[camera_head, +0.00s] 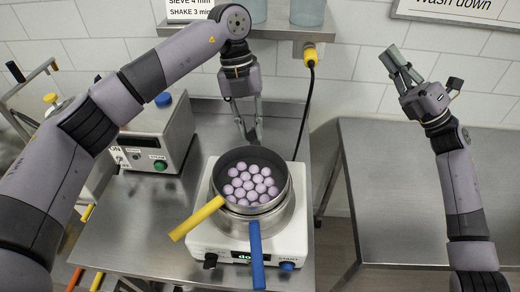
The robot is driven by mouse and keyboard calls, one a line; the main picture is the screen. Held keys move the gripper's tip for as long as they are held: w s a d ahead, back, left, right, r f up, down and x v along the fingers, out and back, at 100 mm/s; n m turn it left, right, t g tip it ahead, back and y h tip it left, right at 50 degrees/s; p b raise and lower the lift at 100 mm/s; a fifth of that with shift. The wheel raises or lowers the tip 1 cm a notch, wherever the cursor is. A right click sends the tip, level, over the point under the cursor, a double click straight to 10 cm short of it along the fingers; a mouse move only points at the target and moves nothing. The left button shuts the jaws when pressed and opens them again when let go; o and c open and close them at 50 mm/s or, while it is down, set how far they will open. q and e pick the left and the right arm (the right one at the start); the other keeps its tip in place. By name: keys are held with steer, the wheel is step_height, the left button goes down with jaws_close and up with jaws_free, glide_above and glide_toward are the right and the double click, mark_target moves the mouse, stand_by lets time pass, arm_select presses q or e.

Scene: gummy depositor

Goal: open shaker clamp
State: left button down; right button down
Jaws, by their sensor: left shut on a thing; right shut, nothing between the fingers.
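My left gripper (249,134) points down at the back of the shaker (215,240), right behind the pan stack. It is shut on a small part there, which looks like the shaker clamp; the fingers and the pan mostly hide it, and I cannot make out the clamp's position. The dark round pan (284,190) holds several pale lilac balls (249,186) and sits on a steel pan (285,220) on the white shaker. A yellow handle (197,218) and a blue handle (257,255) stick out at the front. My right gripper (400,70) is shut and empty, raised at the right.
A grey control box (155,140) stands left of the shaker on the steel table (135,235). A shelf (285,31) with beakers hangs behind. The right steel table (385,180) is bare.

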steer(key=s+a+f+n+g+h, duration=0.3)
steer(key=s+a+f+n+g, duration=0.2)
steer(key=a+f+n+g, duration=0.3)
steer(key=s+a+f+n+g+h, duration=0.2)
steer(key=s+a+f+n+g, duration=0.25)
steer(key=a+f+g, duration=0.45)
steer(key=a+f, duration=0.1)
steer(key=a, duration=0.2)
steer(key=a+f+t, duration=0.1)
steer(key=a, duration=0.2)
steer(key=a+f+n+t, duration=0.1)
steer(key=a, duration=0.3)
steer(key=shift+s, duration=0.25)
steer(key=shift+w+r, duration=0.1)
steer(key=shift+w+d+r+m, duration=0.1)
steer(key=shift+w+r+m, duration=0.25)
steer(key=shift+r, duration=0.35)
arm_select(q)
steer(key=c, duration=1.8)
jaws_free()
steer(key=o, duration=0.3)
arm_select(e)
steer(key=shift+f, duration=0.1)
arm_select(q)
steer(key=shift+o, duration=0.2)
